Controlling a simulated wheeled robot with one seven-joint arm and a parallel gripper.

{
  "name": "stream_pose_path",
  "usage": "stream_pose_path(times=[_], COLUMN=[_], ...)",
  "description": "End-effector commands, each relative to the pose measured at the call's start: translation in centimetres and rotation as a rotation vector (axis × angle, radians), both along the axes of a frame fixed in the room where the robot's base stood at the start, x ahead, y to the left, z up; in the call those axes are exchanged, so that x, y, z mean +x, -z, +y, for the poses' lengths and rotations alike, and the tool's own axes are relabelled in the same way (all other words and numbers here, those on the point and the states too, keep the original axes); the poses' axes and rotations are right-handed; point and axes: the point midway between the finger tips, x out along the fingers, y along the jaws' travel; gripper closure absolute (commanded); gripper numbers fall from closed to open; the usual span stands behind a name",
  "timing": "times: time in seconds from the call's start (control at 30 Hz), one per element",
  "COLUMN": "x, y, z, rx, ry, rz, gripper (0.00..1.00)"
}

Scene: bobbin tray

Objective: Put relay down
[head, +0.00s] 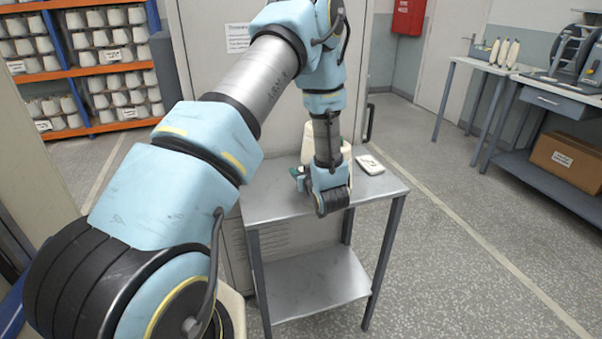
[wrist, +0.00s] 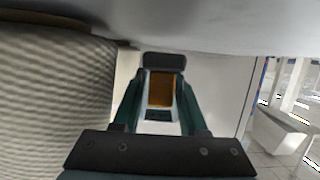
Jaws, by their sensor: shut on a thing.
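In the wrist view the relay (wrist: 160,91) is a small block with an amber window, a pale frame and a dark end. My gripper (wrist: 159,106) is shut on it, with a dark green finger on each side. In the head view my gripper (head: 298,175) is low over the grey metal table (head: 275,205), and the relay cannot be made out there. Whether the relay touches the tabletop cannot be told.
A cream yarn cone (head: 307,145) stands on the table behind my wrist; a ribbed pale cone (wrist: 55,100) fills the left of the wrist view, close to my gripper. A small white item (head: 370,165) lies at the table's back right. The tabletop's front left is bare.

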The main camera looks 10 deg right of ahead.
Motion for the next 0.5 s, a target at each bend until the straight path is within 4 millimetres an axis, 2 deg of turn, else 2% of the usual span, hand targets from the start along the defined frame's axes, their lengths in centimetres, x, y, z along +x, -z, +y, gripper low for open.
stream_pose_path(times=[0.1, 0.5], x=[0.0, 0.0], y=[1.0, 1.7], z=[0.0, 0.0], rx=[0.000, -0.001], ry=[-0.001, 0.000], rz=[0.001, 0.000], gripper=[1.00, 1.00])
